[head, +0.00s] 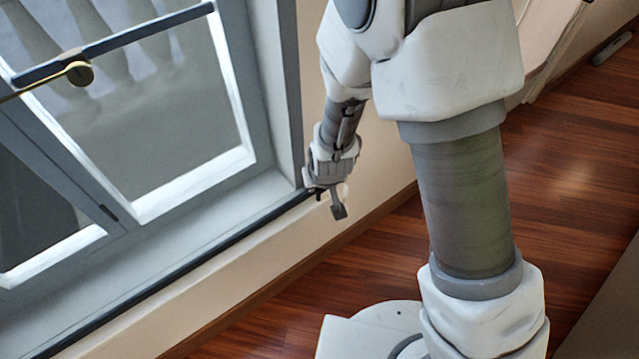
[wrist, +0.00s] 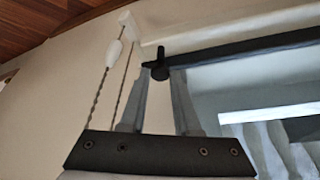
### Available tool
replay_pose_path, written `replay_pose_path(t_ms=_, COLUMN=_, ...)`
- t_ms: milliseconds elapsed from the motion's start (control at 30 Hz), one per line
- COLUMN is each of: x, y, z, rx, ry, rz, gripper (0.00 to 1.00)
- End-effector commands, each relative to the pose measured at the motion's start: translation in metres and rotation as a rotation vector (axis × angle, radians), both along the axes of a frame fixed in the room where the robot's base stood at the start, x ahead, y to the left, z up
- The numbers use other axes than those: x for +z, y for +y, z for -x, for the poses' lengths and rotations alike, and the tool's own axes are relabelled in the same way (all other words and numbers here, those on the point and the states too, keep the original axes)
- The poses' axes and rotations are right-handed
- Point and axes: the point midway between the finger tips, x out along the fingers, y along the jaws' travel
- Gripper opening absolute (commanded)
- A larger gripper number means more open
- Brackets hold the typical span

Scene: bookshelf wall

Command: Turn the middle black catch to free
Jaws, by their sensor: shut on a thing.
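In the wrist view my gripper (wrist: 158,84) reaches up with a finger on each side of a small black catch (wrist: 160,71). The gripper is shut on it. The catch is a short dark knob with a small arm, at the left end of a long black rail (wrist: 245,46). The fingers partly hide it, and its exact turn is hard to read. In the head view my gripper (head: 333,198) is at the right end of the sill, where the catch is too small to make out clearly. I cannot tell from these views whether it is the middle one.
A grey-framed window (head: 262,110) fills the left of the head view, with a dark bar (head: 130,38) and a brass round fitting (head: 79,73) across it. In the wrist view a cord with a white toggle (wrist: 113,53) hangs left of the fingers. Wooden floor (head: 560,180) is open at right.

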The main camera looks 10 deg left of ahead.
Motion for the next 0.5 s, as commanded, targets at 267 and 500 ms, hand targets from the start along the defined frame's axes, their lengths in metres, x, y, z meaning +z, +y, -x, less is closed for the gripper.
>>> replay_pose_path(t_ms=267, x=0.0001, y=0.0, z=-0.0003, rx=0.0, ry=0.0, rz=0.0, gripper=0.47)
replay_pose_path(t_ms=500, x=-0.0001, y=0.0001, z=-0.0001, rx=0.001, ry=0.0, rz=0.0, gripper=0.6)
